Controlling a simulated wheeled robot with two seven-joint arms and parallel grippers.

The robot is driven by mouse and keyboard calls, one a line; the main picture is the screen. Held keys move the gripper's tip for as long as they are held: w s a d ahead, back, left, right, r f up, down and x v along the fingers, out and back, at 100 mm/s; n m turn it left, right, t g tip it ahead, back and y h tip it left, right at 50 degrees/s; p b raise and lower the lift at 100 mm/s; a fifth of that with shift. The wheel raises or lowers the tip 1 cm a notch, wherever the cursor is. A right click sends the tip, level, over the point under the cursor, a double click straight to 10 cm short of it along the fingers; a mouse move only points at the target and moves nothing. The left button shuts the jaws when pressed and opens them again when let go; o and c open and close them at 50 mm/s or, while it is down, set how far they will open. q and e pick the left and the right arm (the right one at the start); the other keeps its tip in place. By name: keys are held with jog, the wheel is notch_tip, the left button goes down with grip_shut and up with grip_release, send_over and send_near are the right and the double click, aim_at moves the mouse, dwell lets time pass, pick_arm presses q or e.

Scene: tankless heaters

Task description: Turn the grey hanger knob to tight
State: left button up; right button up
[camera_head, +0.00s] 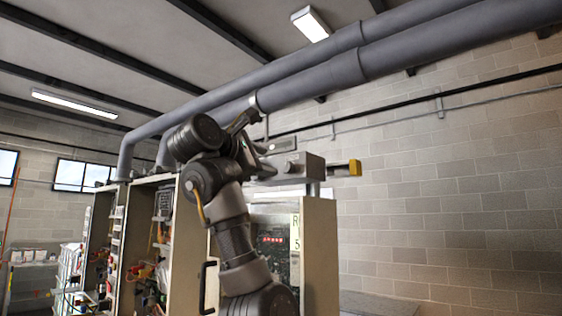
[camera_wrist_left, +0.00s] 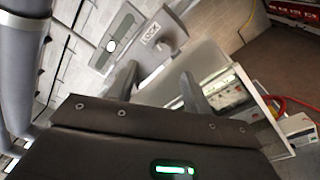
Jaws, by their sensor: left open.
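In the head view, a grey block with a round face (camera_head: 291,165) and a yellow end (camera_head: 355,168) sits beside my left wrist, above a cabinet. My right gripper is out of view.
Large grey pipes (camera_head: 430,45) run overhead, and one passes close at the left of the wrist view (camera_wrist_left: 20,60). An open cabinet (camera_head: 320,255) stands under the block. More cabinets and shelves are at left. The brick wall at right is mostly bare.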

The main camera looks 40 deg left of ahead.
aim_at(286, 168)
pick_arm(q)
jog(key=w+p, duration=0.3)
jog(key=w, duration=0.4)
jog(key=shift+w, duration=0.4)
jog(key=shift+w+a+p, duration=0.25)
jog(key=shift+a+p, duration=0.1)
jog(key=shift+p, duration=0.15)
jog(key=shift+w+d, duration=0.1)
jog(key=shift+w+d+f, duration=0.1)
jog(key=shift+w+d, duration=0.05)
jog(key=shift+w, duration=0.05)
jog(key=c, duration=1)
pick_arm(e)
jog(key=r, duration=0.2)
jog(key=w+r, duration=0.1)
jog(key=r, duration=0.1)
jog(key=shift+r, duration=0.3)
